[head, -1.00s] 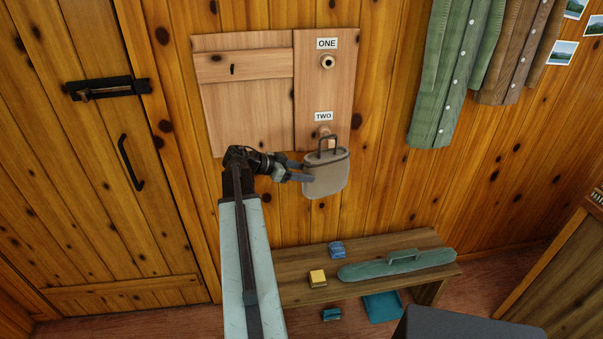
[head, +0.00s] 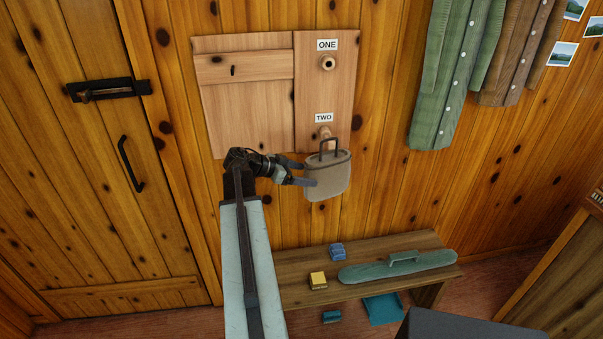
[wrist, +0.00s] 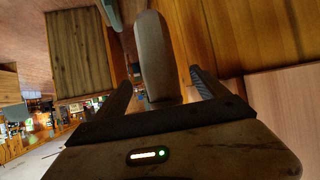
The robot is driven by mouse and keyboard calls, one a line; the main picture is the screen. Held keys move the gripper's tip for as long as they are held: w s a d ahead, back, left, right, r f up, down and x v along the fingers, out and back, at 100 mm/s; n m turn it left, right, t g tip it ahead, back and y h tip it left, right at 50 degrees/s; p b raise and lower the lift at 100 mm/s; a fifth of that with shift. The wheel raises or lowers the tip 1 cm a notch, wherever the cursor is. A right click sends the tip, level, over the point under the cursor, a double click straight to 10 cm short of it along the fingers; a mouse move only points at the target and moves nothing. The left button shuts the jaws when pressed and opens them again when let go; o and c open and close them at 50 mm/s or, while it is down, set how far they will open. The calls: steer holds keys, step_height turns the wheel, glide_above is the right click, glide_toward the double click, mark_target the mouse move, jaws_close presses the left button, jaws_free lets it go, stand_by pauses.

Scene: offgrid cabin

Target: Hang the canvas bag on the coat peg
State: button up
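The grey-brown canvas bag (head: 328,180) is upright just below peg TWO (head: 324,132) in the head view. Its dark handle (head: 330,148) overlaps the peg's lower part; I cannot tell for sure whether the loop is over the peg. My gripper (head: 308,173) is at the bag's left side with its fingers spread. In the wrist view the bag (wrist: 153,50) stands edge-on between the open fingers (wrist: 162,82), with gaps on both sides. Peg ONE (head: 327,63) is bare, higher on the same panel.
A wooden bench (head: 380,250) below holds a blue block (head: 337,251), a yellow block (head: 317,281) and a long green object (head: 398,266). A green shirt (head: 452,75) hangs to the right. A door with a black handle (head: 131,163) is at left.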

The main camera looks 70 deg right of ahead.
steer(key=p+v, duration=0.3)
steer(key=v, duration=0.4)
steer(key=shift+w+a+r+p, duration=0.2)
steer(key=shift+w+r+p, duration=0.05)
steer(key=shift+p, duration=0.05)
